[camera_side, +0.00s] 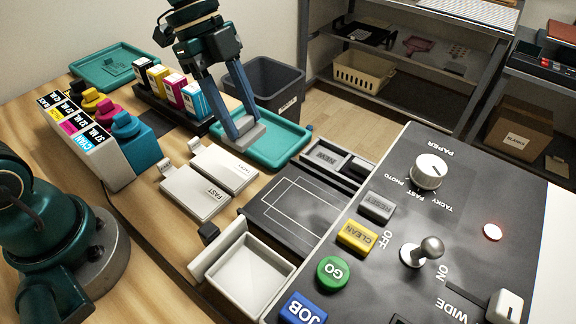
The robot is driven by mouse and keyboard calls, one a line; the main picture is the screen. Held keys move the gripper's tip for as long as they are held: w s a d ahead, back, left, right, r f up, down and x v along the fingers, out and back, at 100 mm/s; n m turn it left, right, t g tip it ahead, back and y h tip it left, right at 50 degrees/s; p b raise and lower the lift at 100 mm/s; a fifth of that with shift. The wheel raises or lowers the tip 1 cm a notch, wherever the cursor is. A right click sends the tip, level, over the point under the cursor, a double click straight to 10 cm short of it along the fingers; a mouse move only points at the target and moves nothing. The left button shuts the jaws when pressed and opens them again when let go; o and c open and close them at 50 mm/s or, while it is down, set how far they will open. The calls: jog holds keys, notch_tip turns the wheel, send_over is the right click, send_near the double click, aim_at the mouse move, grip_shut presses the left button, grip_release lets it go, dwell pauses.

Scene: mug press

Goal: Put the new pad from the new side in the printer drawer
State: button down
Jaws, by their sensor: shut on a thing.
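My gripper (246,130) points down, its two blue fingers shut on a light grey pad (250,137). The pad is over the teal tray (288,150); I cannot tell whether it touches the tray. The printer drawer (272,284) is a white, open-topped box standing out at the front of the dark printer, and it looks empty. A dark holder (371,163) behind the printer's flat bed has two sides. Its left side shows a grey surface marked NEW (326,157). What lies in its right side is hard to make out.
Two white paper packs (195,193) lie left of the dark bed (300,208). Ink boxes (172,88) stand in a black rack at the back, near a grey bin (270,82). The control panel (460,190) with its buttons and lever fills the right.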

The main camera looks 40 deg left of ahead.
jog(key=s+d+r+m+g+y, duration=0.2)
jog(key=s+d+m+g, duration=0.1)
jog(key=s+m, duration=0.6)
send_near(252, 286)
jog(key=shift+s+d+f+m+h, duration=0.15)
jog(key=shift+s+d+m+h, duration=0.15)
jog(key=shift+s, duration=0.2)
jog(key=shift+d+f, duration=0.15)
jog(key=shift+f, duration=1.95)
jog(key=shift+f, duration=0.1)
jog(key=shift+c, duration=1.8)
grip_release()
